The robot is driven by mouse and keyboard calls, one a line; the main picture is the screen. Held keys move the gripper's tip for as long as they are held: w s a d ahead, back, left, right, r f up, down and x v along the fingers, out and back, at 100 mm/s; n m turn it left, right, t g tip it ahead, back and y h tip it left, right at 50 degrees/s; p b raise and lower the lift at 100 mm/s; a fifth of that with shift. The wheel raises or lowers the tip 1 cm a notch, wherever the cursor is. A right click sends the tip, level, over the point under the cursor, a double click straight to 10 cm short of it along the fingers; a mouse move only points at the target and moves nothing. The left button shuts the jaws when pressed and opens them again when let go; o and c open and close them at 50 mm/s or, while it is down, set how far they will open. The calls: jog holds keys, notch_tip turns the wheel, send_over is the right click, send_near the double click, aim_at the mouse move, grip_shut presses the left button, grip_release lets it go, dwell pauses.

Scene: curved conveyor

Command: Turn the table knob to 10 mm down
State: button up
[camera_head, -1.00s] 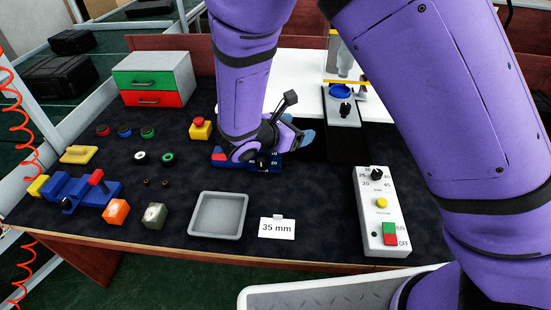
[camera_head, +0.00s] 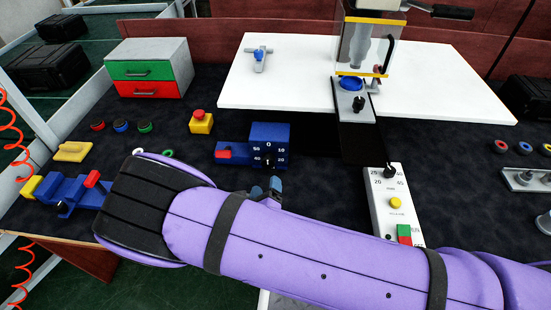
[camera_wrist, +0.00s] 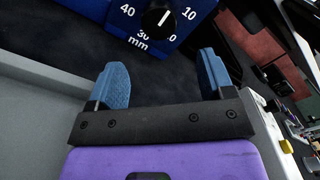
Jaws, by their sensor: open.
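The table knob (camera_head: 268,161) is a small black dial knob on the front of a blue box (camera_head: 270,134), with a mm scale around it. In the wrist view the knob (camera_wrist: 155,20) has a white pointer slanting to the upper right; the exact value is unclear. My gripper (camera_wrist: 165,75) is open and empty, its two blue fingers apart, with the knob beyond them near the top of the wrist view. In the head view my gripper (camera_head: 266,188) is just below and in front of the knob, apart from it.
A red-and-yellow button (camera_head: 201,121) stands left of the blue box. A white control panel (camera_head: 388,215) with its own dial lies to the right. A white table (camera_head: 290,85) with a press-like device is behind. My arm hides much of the front desk.

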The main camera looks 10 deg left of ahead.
aim_at(269, 165)
jog(key=w, duration=1)
jog(key=shift+w+a, duration=0.25)
jog(key=shift+w, duration=0.1)
jog(key=c, duration=0.9)
